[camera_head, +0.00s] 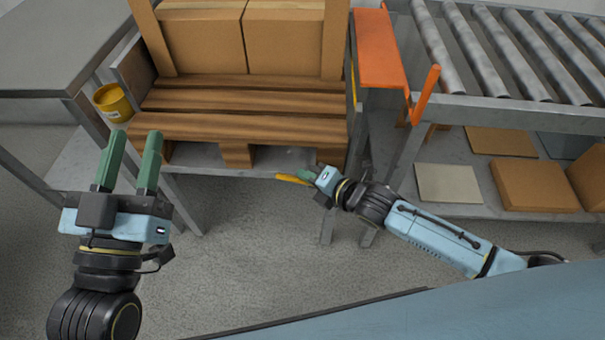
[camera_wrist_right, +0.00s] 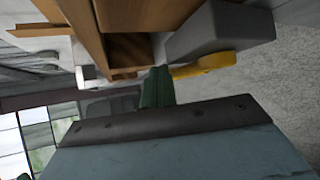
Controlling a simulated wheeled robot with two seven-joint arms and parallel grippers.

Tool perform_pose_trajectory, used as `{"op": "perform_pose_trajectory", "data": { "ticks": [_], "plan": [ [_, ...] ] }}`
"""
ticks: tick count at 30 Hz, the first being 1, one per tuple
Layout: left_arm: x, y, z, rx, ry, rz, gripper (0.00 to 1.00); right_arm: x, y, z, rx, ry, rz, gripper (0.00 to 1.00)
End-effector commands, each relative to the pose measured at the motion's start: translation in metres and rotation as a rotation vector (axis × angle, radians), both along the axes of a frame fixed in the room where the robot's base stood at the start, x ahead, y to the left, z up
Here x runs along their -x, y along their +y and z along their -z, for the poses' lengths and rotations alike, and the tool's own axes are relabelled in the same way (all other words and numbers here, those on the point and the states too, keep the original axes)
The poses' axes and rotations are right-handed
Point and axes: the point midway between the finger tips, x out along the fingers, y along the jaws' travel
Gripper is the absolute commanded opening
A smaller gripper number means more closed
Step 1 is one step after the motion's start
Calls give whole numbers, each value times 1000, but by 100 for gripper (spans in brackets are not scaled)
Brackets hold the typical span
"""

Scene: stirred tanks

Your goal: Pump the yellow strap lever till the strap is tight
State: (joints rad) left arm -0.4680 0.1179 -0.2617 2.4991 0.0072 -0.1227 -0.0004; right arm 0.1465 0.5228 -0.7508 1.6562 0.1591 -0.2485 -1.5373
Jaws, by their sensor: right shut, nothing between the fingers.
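The yellow lever (camera_head: 291,179) shows at the front edge below the pallet, just left of my right gripper (camera_head: 308,175). In the right wrist view the yellow lever (camera_wrist_right: 208,65) sticks out beside a grey block (camera_wrist_right: 222,28). My right gripper's green fingers (camera_wrist_right: 157,86) are shut and empty, close to the lever's left end; I cannot tell whether they touch it. The strap itself cannot be made out. My left gripper (camera_head: 134,138) is open and empty, raised at the left in front of the pallet.
Cardboard boxes (camera_head: 203,40) stand on a wooden pallet (camera_head: 240,102). A yellow tub (camera_head: 112,102) is at its left. An orange panel (camera_head: 380,50) and a roller conveyor (camera_head: 500,55) are at the right, with flat boxes on the shelf below. The floor in front is clear.

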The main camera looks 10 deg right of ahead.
Motion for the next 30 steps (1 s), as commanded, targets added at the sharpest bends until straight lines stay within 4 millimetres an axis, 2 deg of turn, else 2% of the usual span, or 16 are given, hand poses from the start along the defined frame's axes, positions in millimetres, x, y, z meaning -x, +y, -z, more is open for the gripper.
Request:
{"op": "perform_pose_trajectory", "data": {
  "ticks": [30],
  "plan": [
    [0,0,8,0,0,0,36,-1,7,12,-1,2,-2,0]
  ]
}}
